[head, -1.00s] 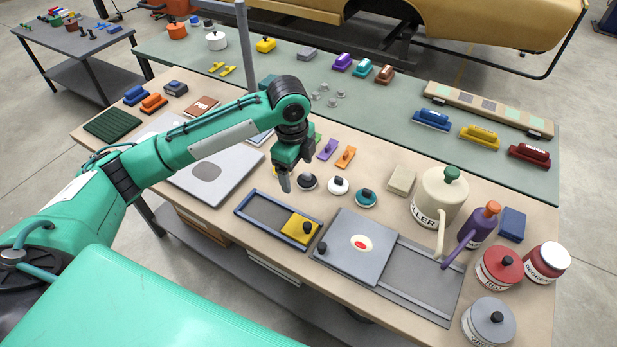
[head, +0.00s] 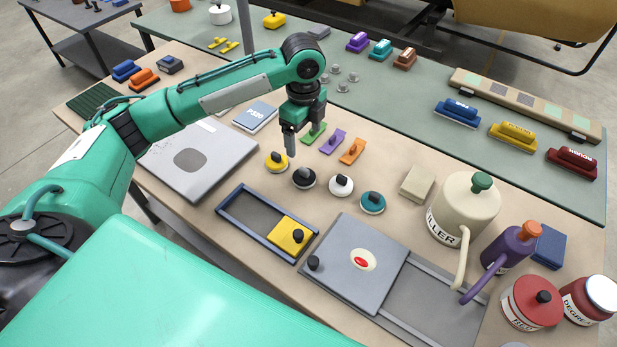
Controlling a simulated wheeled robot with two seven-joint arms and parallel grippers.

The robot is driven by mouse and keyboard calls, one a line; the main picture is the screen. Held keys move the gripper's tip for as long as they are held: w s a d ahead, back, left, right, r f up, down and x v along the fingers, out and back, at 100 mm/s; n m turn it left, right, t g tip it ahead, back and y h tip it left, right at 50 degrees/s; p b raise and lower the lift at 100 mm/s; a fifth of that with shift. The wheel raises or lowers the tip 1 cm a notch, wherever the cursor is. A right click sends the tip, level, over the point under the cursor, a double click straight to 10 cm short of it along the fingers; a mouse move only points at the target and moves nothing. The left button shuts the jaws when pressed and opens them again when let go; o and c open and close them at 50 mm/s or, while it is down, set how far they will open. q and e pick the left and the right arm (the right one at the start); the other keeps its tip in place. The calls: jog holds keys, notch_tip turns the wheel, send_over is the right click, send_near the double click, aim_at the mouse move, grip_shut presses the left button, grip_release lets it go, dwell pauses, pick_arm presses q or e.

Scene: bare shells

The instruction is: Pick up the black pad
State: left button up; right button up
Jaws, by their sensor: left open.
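The black pad (head: 304,179) is a small round pad with a dark knob and a pale rim, lying on the tan workbench. It stands in a row between a yellow pad (head: 276,162) on its left and a white pad (head: 341,185) on its right. My left gripper (head: 290,146) points down above and slightly behind the black pad in the head view, apart from it. Its jaws are open and empty, and one finger partly hides the other. My right gripper is not in view.
A teal pad (head: 372,202) lies further right. Green, purple (head: 332,140) and orange (head: 352,150) handled blocks lie close behind. In front is a blue-framed tray (head: 234,212) with a yellow slider. A kettle-like cream can (head: 465,208) stands to the right.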

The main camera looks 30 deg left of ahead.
aim_at(304, 169)
pick_arm(q)
notch_tip(304, 169, down, 9)
jog(key=shift+r+p, duration=0.2)
jog(key=shift+p, duration=0.4)
jog(key=shift+a+f+p, duration=0.1)
jog(key=shift+f+p, duration=0.2)
jog(key=shift+f, duration=0.25)
jog(key=f, duration=0.2)
jog(key=f+p, duration=0.1)
jog(key=f, duration=0.1)
jog(key=shift+w+a+f, duration=0.1)
jog(key=shift+w+f, duration=0.05)
jog(key=shift+w, duration=0.05)
jog(key=shift+c, duration=0.4)
jog(key=c, duration=1)
